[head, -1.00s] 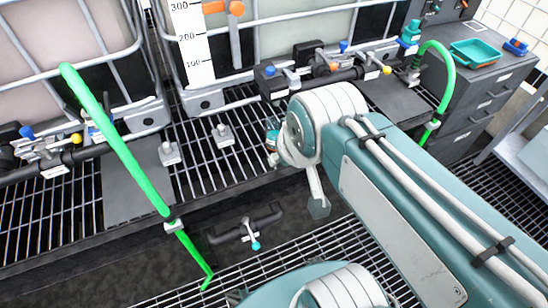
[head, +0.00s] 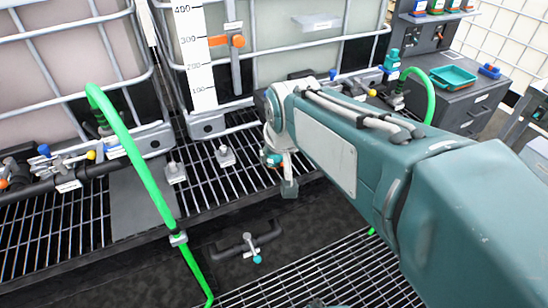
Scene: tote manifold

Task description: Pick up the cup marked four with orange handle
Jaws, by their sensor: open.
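My gripper (head: 287,186) hangs below the end of my teal arm near the middle of the head view, above the edge of the grated deck. It is open, seen small and partly edge-on, with nothing visible in it. I cannot make out a cup marked four with an orange handle. Several small containers with coloured labels (head: 437,6) stand on a shelf at the top right, cut off by the frame edge. Their numbers and handles cannot be read.
A teal tray (head: 454,77) and a small blue item (head: 489,71) sit on a grey drawer cabinet (head: 476,103). A green hose (head: 135,155) runs down at left. Grating (head: 70,235) covers much of the floor.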

